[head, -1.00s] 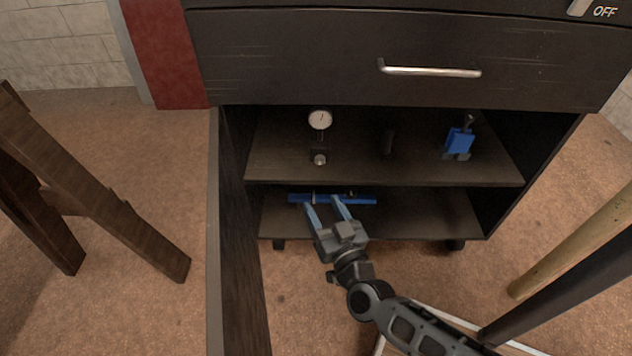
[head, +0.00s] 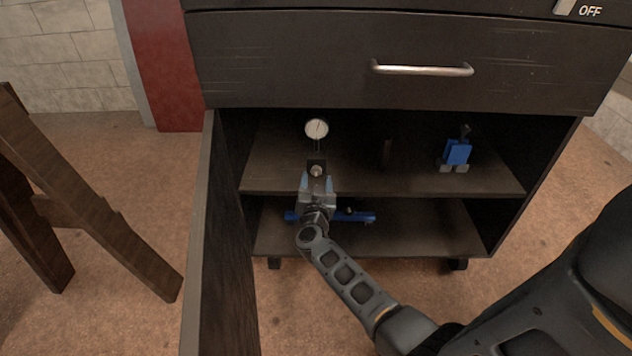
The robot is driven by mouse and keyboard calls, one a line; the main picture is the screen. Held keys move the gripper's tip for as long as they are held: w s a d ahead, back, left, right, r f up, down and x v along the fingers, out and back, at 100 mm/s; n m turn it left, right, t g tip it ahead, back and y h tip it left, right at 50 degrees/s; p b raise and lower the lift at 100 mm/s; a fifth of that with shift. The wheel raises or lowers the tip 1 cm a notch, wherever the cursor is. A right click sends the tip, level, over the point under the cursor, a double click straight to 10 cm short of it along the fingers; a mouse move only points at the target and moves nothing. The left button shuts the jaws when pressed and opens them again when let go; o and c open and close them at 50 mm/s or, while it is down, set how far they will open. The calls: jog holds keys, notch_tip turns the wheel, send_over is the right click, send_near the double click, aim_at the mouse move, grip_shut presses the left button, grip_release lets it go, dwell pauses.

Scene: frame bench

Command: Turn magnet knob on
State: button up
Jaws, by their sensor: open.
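A dial gauge (head: 316,129) with a round white face stands on the left part of the cabinet's upper shelf, on a dark block base (head: 317,161). A small round silver knob (head: 316,170) shows on the base's front. My gripper (head: 317,180) is open, its pale blue fingers pointing into the cabinet just below the knob in the picture, one to each side. I cannot tell whether the fingers touch the base or knob. The knob's lower edge is close to or behind the gripper.
A blue clamp-like tool (head: 457,152) stands on the right of the upper shelf (head: 420,180). A blue bar tool (head: 358,217) lies on the lower shelf, partly behind my gripper. The open cabinet door (head: 215,260) is at left, and a closed drawer (head: 290,60) is above.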

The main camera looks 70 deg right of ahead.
jog(key=shift+b+x, duration=0.3)
jog(key=shift+x, duration=0.9)
jog(key=c, duration=1)
jog(key=shift+m+p, duration=0.3)
jog(key=shift+m, duration=0.4)
jog(key=shift+c, duration=0.2)
jog(key=o, duration=1)
jog(key=shift+o, duration=0.2)
jog(key=p+v, duration=0.3)
jog(key=v, duration=0.5)
